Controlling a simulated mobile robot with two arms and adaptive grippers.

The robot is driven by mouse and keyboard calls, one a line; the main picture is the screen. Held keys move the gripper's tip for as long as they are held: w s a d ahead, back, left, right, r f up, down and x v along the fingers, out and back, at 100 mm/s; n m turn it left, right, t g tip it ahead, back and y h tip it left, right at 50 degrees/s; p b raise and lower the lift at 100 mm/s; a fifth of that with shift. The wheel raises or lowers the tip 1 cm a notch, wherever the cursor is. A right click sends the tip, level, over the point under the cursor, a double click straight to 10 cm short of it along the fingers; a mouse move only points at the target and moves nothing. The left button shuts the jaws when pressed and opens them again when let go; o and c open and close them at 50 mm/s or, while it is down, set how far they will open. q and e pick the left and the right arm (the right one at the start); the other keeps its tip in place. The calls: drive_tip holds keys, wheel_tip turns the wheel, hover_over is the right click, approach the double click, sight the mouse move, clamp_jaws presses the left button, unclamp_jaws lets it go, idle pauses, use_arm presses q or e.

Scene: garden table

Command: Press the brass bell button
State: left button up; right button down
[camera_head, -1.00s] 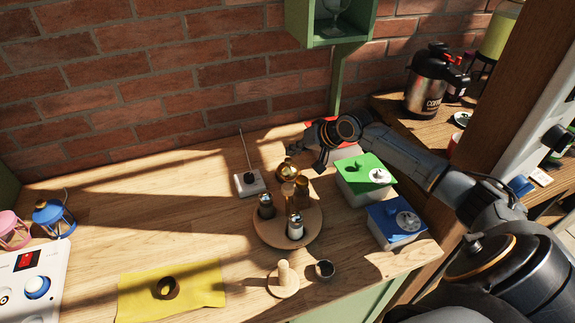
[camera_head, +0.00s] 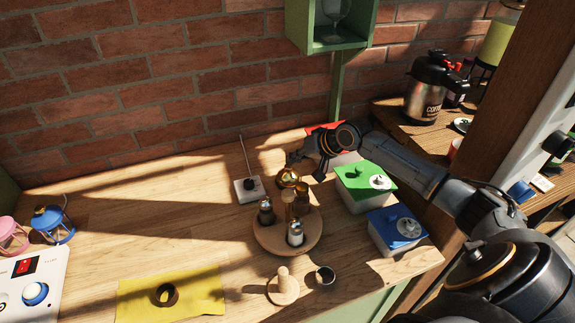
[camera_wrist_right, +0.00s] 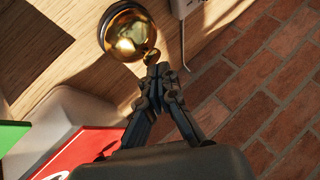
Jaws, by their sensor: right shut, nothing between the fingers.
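The brass bell (camera_head: 288,178) stands on the wooden table behind the round tray. In the right wrist view the shiny golden dome of the bell (camera_wrist_right: 125,35) is at the top, with a small rounded button at its lower right edge. My right gripper (camera_head: 293,159) comes in from the right, just above and behind the bell. Its fingers are shut and empty. In the right wrist view its fingertips (camera_wrist_right: 157,66) are right beside the button; I cannot tell whether they touch it. My left gripper is out of view.
A round wooden tray (camera_head: 266,243) with shakers stands in front of the bell. A white box with an antenna (camera_head: 248,190) is left of it. Green-lidded (camera_head: 352,178) and blue-lidded boxes (camera_head: 388,228) stand right. The brick wall (camera_head: 150,80) is behind.

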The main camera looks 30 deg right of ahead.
idle(0.4)
drive_tip(key=shift+f, duration=0.45)
drive_tip(key=shift+r+p, duration=0.45)
drive_tip(key=shift+p, duration=0.5)
